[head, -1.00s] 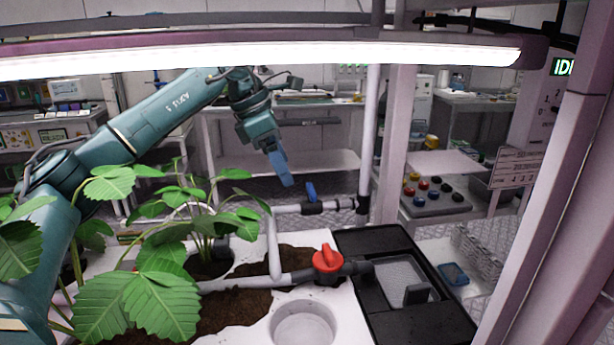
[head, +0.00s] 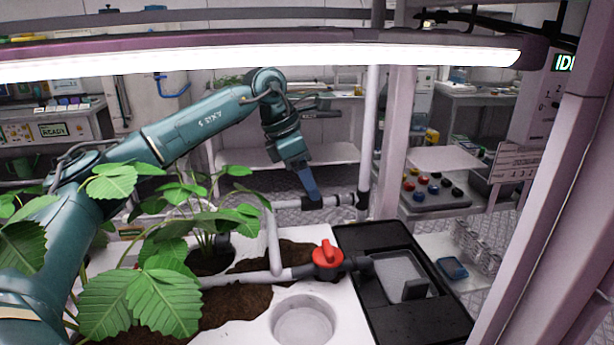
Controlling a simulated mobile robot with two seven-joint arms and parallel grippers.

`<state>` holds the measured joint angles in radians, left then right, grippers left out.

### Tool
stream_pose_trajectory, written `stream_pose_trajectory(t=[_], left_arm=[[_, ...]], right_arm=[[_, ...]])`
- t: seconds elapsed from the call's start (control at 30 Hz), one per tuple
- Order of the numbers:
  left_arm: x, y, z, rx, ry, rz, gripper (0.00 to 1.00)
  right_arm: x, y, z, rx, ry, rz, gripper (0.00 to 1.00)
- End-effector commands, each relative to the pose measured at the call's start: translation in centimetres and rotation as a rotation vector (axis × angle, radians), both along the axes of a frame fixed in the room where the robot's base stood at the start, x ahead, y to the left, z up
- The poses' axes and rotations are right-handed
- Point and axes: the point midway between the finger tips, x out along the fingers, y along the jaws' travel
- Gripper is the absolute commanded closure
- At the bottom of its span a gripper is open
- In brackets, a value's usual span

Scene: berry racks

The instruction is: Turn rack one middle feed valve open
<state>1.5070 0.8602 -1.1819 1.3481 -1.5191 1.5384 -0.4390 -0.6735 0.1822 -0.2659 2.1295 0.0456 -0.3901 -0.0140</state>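A feed line with a valve (head: 314,204) runs behind the planter, its dark body on a pale pipe. Its small blue handle is now hidden behind or between the blue fingers of my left gripper (head: 309,188). The fingers point down at the valve and appear to be at it; whether they touch or grip the handle I cannot tell. A second valve with a red handle (head: 327,254) sits on the nearer pipe, its handle standing upward. No label shows which is the middle valve. My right gripper is not in view.
Strawberry plants (head: 141,300) stand in the white planter tray (head: 262,328) in front of my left arm. A black tank (head: 424,318) is right of the red valve. A bright lamp bar (head: 260,58) crosses above, and a rack post (head: 394,140) stands right of the gripper.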

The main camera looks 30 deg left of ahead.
Motion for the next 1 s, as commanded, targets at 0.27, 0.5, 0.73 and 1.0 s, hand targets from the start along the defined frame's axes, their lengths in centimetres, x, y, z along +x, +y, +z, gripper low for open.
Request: stream_pose_trajectory(t=[0.27,0.5,0.73,1.0], left_arm=[[-0.01,0.03,0.03,0.0,0.0,0.0,0.58],[-0.02,0.02,0.04,0.0,0.0,0.004,0.66],[-0.06,-0.02,0.0,0.001,-0.001,0.063,0.66],[-0.19,-0.16,-0.02,0.0,-0.001,0.251,0.66]], right_arm=[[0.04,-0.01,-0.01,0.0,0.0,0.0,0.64],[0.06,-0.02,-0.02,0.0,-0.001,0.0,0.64],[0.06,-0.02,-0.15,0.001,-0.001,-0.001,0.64],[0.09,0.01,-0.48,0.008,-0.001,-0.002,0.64]])
